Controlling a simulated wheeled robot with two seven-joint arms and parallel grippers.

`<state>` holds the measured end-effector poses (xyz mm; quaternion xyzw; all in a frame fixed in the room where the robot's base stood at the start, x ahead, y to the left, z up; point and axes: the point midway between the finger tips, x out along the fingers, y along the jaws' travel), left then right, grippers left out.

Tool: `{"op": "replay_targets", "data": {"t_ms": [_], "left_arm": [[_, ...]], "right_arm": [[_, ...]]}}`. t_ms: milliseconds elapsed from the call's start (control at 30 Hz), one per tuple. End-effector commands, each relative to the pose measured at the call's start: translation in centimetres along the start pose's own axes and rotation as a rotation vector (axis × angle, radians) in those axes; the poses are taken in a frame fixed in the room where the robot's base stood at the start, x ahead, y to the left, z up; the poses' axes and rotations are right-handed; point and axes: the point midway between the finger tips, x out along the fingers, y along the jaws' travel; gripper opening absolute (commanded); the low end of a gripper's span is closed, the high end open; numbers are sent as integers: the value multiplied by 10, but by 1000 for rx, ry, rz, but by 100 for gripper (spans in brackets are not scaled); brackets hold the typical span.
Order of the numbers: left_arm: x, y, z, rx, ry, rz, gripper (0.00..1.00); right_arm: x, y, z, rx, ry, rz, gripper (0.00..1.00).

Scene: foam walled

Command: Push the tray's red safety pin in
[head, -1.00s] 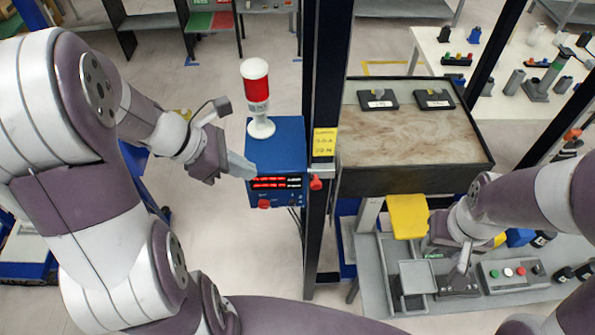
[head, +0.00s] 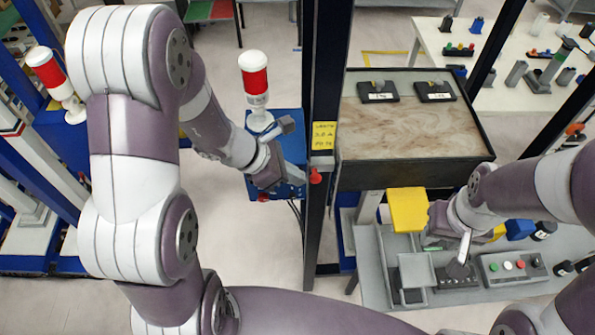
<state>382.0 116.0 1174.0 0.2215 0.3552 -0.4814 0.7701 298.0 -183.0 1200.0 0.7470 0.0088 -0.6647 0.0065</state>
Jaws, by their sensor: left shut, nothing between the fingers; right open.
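The tray (head: 410,128) has a worn brown surface and dark walls, and stands right of a dark post. The red safety pin (head: 315,177) sticks out at the post, by the tray's front left corner, below a yellow label (head: 323,136). My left gripper (head: 303,179) is shut and empty, its tips just left of the pin. I cannot tell whether they touch it. My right gripper (head: 459,264) is open at the lower right, over the grey bench and well away from the pin. Its fingers are small and partly hidden.
A blue box (head: 289,125) with a red-and-white lamp (head: 254,82) stands behind my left gripper, partly covered by it. Two black devices (head: 378,92) (head: 435,91) lie on the tray. A yellow block (head: 408,211) and a button panel (head: 512,267) are by my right gripper.

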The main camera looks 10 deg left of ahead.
Motion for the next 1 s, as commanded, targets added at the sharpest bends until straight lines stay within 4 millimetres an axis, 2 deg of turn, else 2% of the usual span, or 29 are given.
{"op": "replay_targets", "data": {"t_ms": [467,700,1000], "left_arm": [[8,0,6,1,0,0,0],[31,-6,31,3,1,-2,0],[33,-7,36,-1,0,-1,0]], "right_arm": [[-1,0,0,0,0,0,43],[9,0,1,0,0,0,43],[8,0,1,0,0,0,43]]}}
